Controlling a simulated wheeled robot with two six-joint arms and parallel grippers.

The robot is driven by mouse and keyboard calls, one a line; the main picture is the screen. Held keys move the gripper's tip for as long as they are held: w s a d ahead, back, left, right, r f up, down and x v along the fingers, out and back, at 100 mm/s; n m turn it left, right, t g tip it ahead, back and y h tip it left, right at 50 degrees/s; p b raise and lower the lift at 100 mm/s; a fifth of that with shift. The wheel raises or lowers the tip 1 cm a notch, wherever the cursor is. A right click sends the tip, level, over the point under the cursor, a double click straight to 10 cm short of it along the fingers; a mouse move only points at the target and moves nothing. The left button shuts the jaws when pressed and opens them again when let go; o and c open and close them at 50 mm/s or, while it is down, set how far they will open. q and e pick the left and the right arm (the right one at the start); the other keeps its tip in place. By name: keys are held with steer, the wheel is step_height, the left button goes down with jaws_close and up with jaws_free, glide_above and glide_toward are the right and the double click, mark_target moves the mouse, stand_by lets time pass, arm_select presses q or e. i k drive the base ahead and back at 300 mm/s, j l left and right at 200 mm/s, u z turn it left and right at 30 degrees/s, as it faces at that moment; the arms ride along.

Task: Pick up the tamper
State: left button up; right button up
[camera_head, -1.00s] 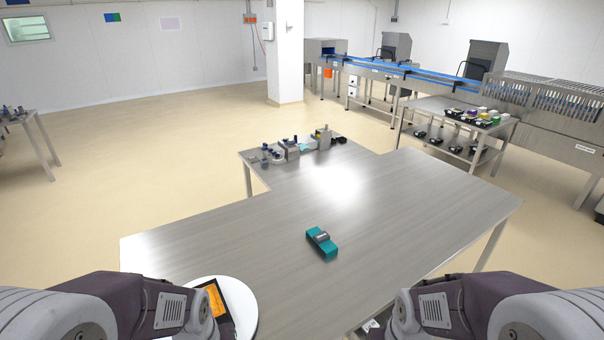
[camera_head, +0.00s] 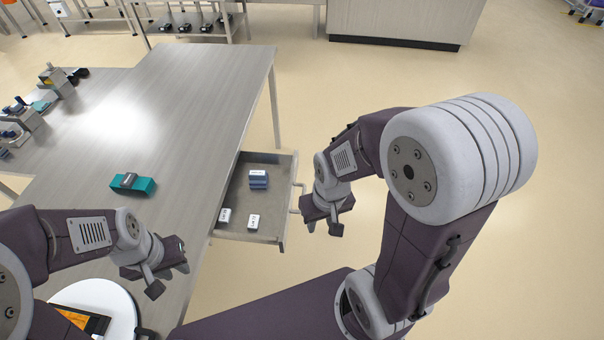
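A teal block with a dark grey labelled top (camera_head: 132,184) lies on the steel table (camera_head: 185,110). I cannot tell for sure whether it is the tamper. An open drawer (camera_head: 283,185) under the table's right edge holds a dark blue stacked item (camera_head: 259,180) and two small white-topped pieces (camera_head: 253,221), also unidentified. My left gripper (camera_head: 168,277) is over the table's near part, nearer me than the teal block, apparently open and empty. My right gripper (camera_head: 322,227) is just right of the drawer front, by its handle, apparently open and empty; contact with the handle cannot be told.
A white round plate (camera_head: 122,300) with a black and orange item (camera_head: 85,320) is at the table's near left. Several small tools and grey blocks (camera_head: 25,118) stand at the far left. A shelf cart (camera_head: 195,38) stands behind. Floor right of the table is clear.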

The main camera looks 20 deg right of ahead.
mark_target(258, 179)
steer(key=z, duration=0.25)
steer(key=u, duration=0.95)
steer(key=l+u, duration=0.1)
steer(key=u, duration=0.35)
steer(key=k+u, duration=0.1)
steer(key=u, duration=0.85)
steer(key=z, duration=2.25)
steer(key=i+l+u, duration=0.15)
steer(key=u, duration=0.25)
steer(key=i+l+u, duration=0.2)
steer(key=u, duration=0.15)
steer(key=i+l+u, duration=0.1)
steer(key=l+u, duration=0.15)
steer(key=u, duration=0.15)
steer(key=i+l+u, duration=0.1)
steer(key=l+u, duration=0.25)
